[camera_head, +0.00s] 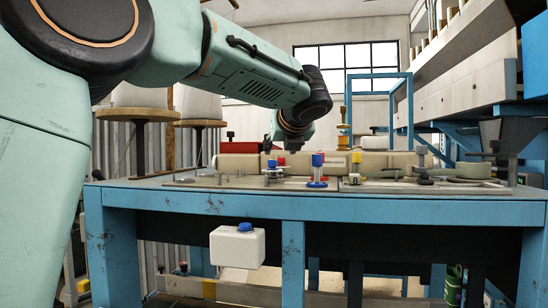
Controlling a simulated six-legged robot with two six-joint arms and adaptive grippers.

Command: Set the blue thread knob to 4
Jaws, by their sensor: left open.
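Several small coloured knobs stand on the bench top. A larger blue-topped knob (317,160) stands upright on a stem near the middle, with blue and red at its base. A smaller blue knob (272,164) stands to its left, beside a red one (281,161). A white box (237,248) with a blue cap (245,227) is at the bench front. My left gripper (293,148) is open and empty, pointing down above the back of the bench, apart from the knobs. My right gripper is not in view.
The blue-framed bench (240,204) spans the view. A yellow-topped knob (356,158) and flat metal parts stand to the right. Thread cones on stands (201,107) are at the back left.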

